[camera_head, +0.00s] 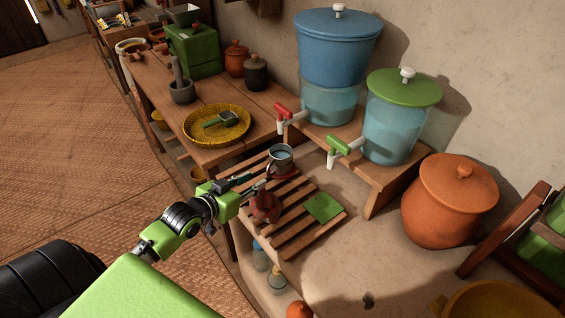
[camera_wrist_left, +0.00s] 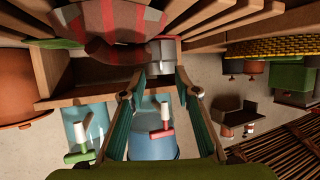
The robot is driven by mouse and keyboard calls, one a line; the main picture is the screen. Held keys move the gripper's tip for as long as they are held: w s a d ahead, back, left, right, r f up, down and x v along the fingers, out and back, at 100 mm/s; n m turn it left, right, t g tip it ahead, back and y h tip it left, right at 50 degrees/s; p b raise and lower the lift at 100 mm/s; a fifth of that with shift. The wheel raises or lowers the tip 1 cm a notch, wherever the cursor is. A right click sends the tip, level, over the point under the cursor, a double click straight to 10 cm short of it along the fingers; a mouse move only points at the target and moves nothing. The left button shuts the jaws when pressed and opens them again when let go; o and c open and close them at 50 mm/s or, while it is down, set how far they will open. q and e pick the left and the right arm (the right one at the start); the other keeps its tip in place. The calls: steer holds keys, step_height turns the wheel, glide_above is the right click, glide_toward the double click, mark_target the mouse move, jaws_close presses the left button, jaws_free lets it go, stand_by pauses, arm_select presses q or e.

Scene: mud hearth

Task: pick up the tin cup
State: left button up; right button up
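The tin cup (camera_head: 281,157) is grey and stands upright at the far end of the wooden slatted rack (camera_head: 299,225), below the red tap. My left gripper (camera_head: 262,184) reaches in from the left, just short of the cup. In the left wrist view, which is upside down, the gripper's teal fingers (camera_wrist_left: 160,78) are apart, with nothing held between them. The cup (camera_wrist_left: 163,49) shows just beyond the fingertips, roughly centred; I cannot tell whether they touch it. My right gripper is in neither view.
A dark red rounded object (camera_head: 266,207) sits on the rack close to my gripper, with a green square (camera_head: 324,208) to its right. The blue dispenser's red tap (camera_head: 284,112) and the green tap (camera_head: 340,146) jut out near the cup. A yellow tray (camera_head: 191,128) lies left.

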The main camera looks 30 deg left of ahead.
mark_target(268, 172)
arm_select(q)
steer(key=x, duration=0.9)
steer(key=shift+w+f, duration=0.1)
steer(key=shift+w, duration=0.2)
jaws_close()
